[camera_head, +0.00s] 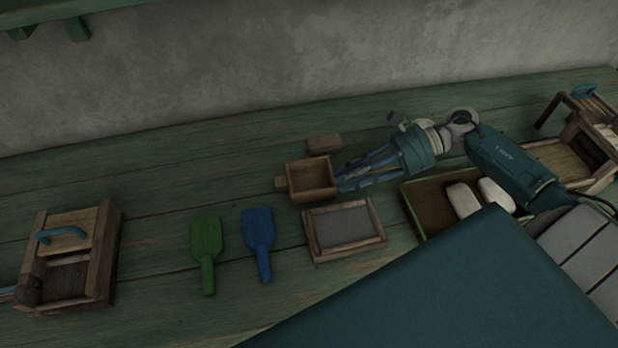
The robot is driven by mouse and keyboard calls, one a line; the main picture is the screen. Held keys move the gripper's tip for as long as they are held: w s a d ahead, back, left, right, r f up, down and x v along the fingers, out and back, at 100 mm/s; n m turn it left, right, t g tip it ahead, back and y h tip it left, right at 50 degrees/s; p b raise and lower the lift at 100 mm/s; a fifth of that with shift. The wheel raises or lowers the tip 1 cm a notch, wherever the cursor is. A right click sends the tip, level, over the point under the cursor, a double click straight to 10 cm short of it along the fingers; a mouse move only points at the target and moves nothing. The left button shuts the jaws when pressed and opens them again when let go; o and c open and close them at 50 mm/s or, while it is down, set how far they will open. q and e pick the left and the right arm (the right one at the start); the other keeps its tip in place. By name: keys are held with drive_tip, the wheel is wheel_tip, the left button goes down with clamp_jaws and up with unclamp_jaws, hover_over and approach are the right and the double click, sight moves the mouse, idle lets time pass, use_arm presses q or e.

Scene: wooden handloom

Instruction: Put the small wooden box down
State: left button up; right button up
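The small wooden box (311,193) is open-topped and brown, with a short tab on its left side. It is near the middle of the view, above or on the green plank table; any gap under it cannot be made out. My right gripper (343,180) reaches in from the right. Its blue fingers close on the box's right side, and the fingertips partly hide the part they hold. My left gripper is not in view.
A small wooden block (324,144) lies just behind the box, and a framed grey tray (345,226) in front. Green (206,240) and blue (259,230) paddles lie left of the tray. A crate with pale blocks (421,219) stands right.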

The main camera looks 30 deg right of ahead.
sight(319, 191)
drive_tip(key=x, duration=0.2)
drive_tip(key=shift+s+a, duration=0.1)
drive_tip(key=shift+a, duration=0.25)
drive_tip(key=p+x, duration=0.1)
drive_tip(key=x, duration=0.5)
drive_tip(key=shift+a+f, duration=0.1)
drive_tip(key=shift+a, duration=0.1)
clamp_jaws()
